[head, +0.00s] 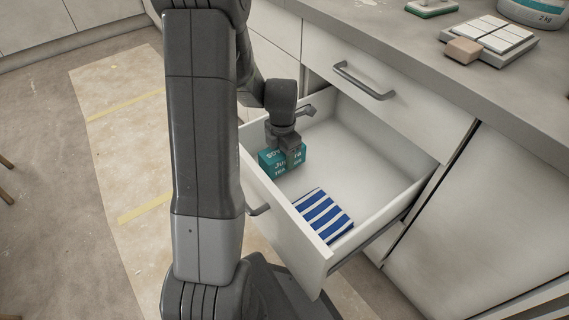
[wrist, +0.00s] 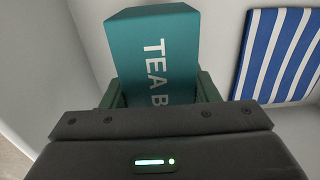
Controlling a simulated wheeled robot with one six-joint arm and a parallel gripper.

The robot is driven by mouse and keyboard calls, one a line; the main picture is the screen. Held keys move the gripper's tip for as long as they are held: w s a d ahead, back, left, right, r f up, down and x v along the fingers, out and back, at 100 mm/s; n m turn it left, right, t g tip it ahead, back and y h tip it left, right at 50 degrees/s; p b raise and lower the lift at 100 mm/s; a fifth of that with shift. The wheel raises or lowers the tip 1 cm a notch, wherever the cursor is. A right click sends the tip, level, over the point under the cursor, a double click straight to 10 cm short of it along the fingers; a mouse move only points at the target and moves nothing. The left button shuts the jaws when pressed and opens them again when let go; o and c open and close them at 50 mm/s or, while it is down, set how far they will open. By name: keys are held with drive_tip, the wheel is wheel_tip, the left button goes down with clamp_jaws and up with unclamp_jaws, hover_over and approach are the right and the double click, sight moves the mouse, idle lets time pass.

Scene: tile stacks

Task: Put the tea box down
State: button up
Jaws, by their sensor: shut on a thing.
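The tea box (head: 268,160) is teal with white lettering. It is inside the open drawer (head: 381,151), towards its left side. My gripper (head: 291,156) is shut on the tea box from above. In the wrist view the tea box (wrist: 153,45) stands between my two fingers (wrist: 155,90), with part of its lettering showing. I cannot tell whether its underside touches the drawer floor. The lower part of the box is hidden by my gripper in the wrist view.
A blue and white striped cloth (head: 325,215) lies in the drawer near its front, also visible in the wrist view (wrist: 283,55). The drawer floor between box and right wall is clear. The worktop above holds a tile stack (head: 492,36) and a pinkish block (head: 463,51).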

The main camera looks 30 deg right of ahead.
drive_tip(key=shift+f+b, duration=0.4)
drive_tip(key=shift+f, duration=1.1)
drive_tip(key=shift+f, duration=0.1)
drive_tip(key=o, duration=1.1)
wheel_tip(320, 180, up, 12)
drive_tip(key=p, duration=0.4)
